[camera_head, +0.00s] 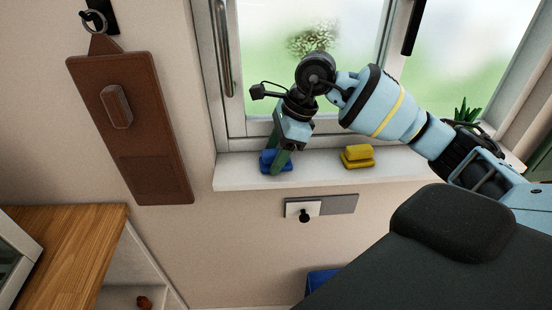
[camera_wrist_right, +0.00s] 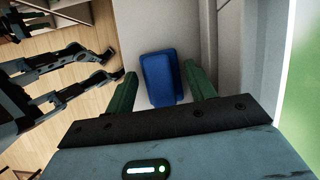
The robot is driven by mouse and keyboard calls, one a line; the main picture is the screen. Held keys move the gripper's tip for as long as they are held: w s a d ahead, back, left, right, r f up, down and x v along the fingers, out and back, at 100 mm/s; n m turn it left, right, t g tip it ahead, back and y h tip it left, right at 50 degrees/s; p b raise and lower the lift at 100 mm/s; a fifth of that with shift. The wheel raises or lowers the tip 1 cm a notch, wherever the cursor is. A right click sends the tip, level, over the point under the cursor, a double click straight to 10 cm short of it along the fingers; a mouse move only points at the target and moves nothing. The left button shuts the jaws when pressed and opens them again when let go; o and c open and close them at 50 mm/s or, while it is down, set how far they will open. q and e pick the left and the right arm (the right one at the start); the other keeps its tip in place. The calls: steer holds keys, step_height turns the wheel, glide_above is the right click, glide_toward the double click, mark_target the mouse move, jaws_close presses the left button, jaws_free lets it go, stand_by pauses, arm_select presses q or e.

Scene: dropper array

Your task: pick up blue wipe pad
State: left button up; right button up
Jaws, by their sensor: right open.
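The blue wipe pad (camera_head: 266,160) lies at the left end of the white window sill (camera_head: 315,172). My right gripper (camera_head: 279,163) points down at it with its green fingers apart. In the right wrist view the blue pad (camera_wrist_right: 161,82) shows between the two fingers of the right gripper (camera_wrist_right: 158,82), with a gap on each side. Whether the fingertips are level with the pad is hard to tell. In the head view the fingers hide part of the pad.
A yellow pad (camera_head: 357,157) lies on the sill to the right. The window (camera_head: 235,75) stands close behind my arm. A brown hanging board (camera_head: 135,140) is on the left wall. A small plate with a black knob (camera_head: 305,214) is below the sill. A wooden-topped cabinet (camera_head: 75,245) stands lower left.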

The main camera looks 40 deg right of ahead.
mark_target(269, 152)
steer(key=c, duration=0.7)
steer(key=shift+c, duration=0.2)
steer(key=shift+r, duration=0.15)
steer(key=shift+r, duration=0.2)
step_height(269, 152, up, 3)
steer(key=shift+r, duration=0.1)
arm_select(q)
steer(key=shift+s+f+b, duration=0.25)
steer(key=shift+f+b, duration=0.15)
steer(key=shift+f, duration=0.1)
steer(key=shift+s+f+b, duration=0.25)
steer(key=shift+f+b, duration=0.1)
steer(key=shift+f, duration=0.1)
arm_select(e)
steer(key=s+a, duration=0.3)
steer(key=s, duration=0.4)
steer(key=s+a+r, duration=0.1)
steer(key=s+a, duration=0.2)
steer(key=s, duration=0.4)
steer(key=shift+s+a, duration=0.2)
steer(key=shift+s, duration=0.15)
steer(key=shift+r, duration=0.1)
